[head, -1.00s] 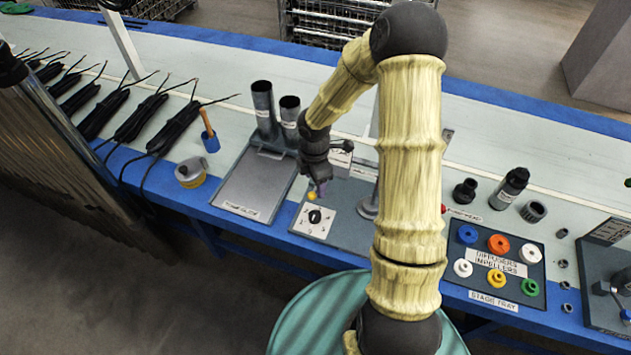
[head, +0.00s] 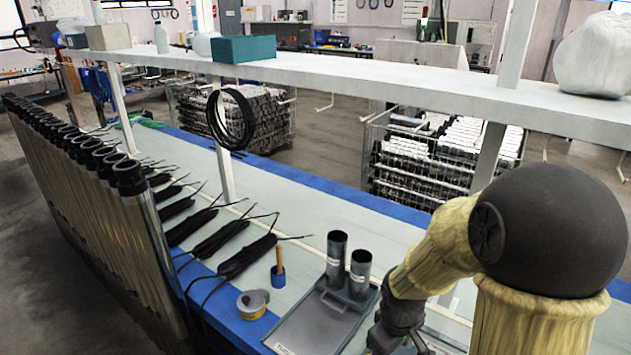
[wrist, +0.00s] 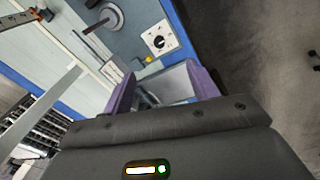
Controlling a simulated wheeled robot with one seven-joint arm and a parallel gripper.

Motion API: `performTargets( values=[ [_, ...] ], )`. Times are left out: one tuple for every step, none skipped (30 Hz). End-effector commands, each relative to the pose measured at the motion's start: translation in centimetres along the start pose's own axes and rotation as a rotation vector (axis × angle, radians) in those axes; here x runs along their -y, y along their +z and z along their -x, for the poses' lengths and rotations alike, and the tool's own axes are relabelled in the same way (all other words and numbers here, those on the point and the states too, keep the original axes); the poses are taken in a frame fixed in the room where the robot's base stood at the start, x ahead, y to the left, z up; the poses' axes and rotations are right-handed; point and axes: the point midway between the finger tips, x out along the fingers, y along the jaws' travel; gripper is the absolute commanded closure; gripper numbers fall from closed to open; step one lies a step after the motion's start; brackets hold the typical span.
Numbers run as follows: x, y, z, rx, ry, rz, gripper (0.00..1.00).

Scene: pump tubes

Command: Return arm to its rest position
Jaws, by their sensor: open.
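My arm stands at the right of the head view, with its yellowish links and dark joints. My gripper (head: 405,345) is at the bottom edge there, partly cut off, just right of the tray with the two dark tubes. In the wrist view my gripper (wrist: 162,88) shows two purple fingers spread apart with nothing between them. Below the fingers are the blue-edged bench (wrist: 75,100) and a white square plate (wrist: 158,38) with a dark round part on it.
Two upright dark tubes (head: 336,255) stand on the grey tray (head: 308,325) close to my gripper. A tape roll (head: 252,304) and several black cable bundles (head: 245,257) lie to the left. A white shelf (head: 380,80) crosses above the bench. Metal tubes (head: 100,200) line the left.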

Motion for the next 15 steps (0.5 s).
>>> performTargets(
  values=[
    [0.5,0.7,1.8,-0.023,0.010,-0.108,0.41],
    [0.8,1.1,2.5,-0.037,0.012,-0.178,0.41],
    [1.2,1.6,3.4,-0.056,0.012,-0.269,0.41],
    [1.5,2.0,4.0,-0.070,0.011,-0.334,0.41],
    [1.8,2.3,4.6,-0.084,0.008,-0.394,0.41],
    [2.1,2.8,5.1,-0.099,0.004,-0.464,0.41],
    [2.3,3.0,5.5,-0.108,0.000,-0.508,0.41],
    [2.5,3.2,5.7,-0.116,-0.003,-0.546,0.41],
    [2.5,3.5,6.0,-0.125,-0.007,-0.586,0.41],
    [2.6,3.6,6.1,-0.129,-0.009,-0.606,0.41],
    [2.6,3.7,6.1,-0.131,-0.011,-0.619,0.41],
    [2.7,3.7,6.2,-0.133,-0.012,-0.629,0.41],
    [2.7,3.8,6.1,-0.133,-0.013,-0.632,0.41],
    [2.7,3.7,6.1,-0.133,-0.013,-0.632,0.41],
    [2.7,3.7,6.1,-0.132,-0.013,-0.631,0.41]
  ],
)
